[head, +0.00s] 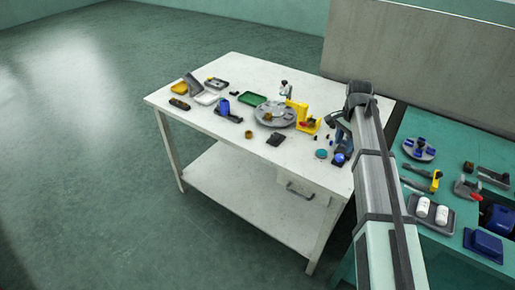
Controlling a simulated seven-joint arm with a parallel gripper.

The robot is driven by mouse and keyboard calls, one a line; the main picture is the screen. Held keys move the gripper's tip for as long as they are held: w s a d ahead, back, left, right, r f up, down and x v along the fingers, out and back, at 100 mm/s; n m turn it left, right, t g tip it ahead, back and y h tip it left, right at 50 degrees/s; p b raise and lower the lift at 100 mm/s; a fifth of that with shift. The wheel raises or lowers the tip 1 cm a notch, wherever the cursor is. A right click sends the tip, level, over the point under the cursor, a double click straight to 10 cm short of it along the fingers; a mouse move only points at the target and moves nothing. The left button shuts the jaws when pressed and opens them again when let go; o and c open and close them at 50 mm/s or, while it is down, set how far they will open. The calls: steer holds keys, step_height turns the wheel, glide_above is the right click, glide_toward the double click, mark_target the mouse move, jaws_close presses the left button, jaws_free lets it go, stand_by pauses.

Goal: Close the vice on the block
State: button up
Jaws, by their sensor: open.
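My arm reaches in from the lower right to the right end of the white table. My gripper (338,121) is small and dark beside the arm's end, open, above the table's right part. A blue and dark device (343,138) stands just below it, partly hidden by my arm; it may be the vice, but I cannot tell for sure. Whether gripper and device touch is unclear. A blue piece (224,106) on a dark base (230,116) stands further left. I cannot make out which thing is the block or how the vice jaws stand.
A teal bench (447,214) with tools and a tray stands at the right.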

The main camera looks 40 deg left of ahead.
mark_target(340, 156)
steer(key=a+r+n+y, duration=0.2)
steer(key=a+r+n, duration=0.1)
steer(key=r, duration=0.5)
steer(key=s+a+f+n, duration=0.1)
steer(key=s+a+f, duration=0.2)
steer(key=s+a, duration=0.3)
steer(key=s+a+f+n+g+y, duration=0.1)
steer(key=s+a+f, duration=0.3)
steer(key=a, duration=0.4)
steer(key=s+a+f+n+g, duration=0.1)
steer(key=s+a+f+n, duration=0.1)
steer(key=s+a+f, duration=0.2)
steer(key=shift+s+a, duration=1.85)
steer(key=shift+a, duration=0.1)
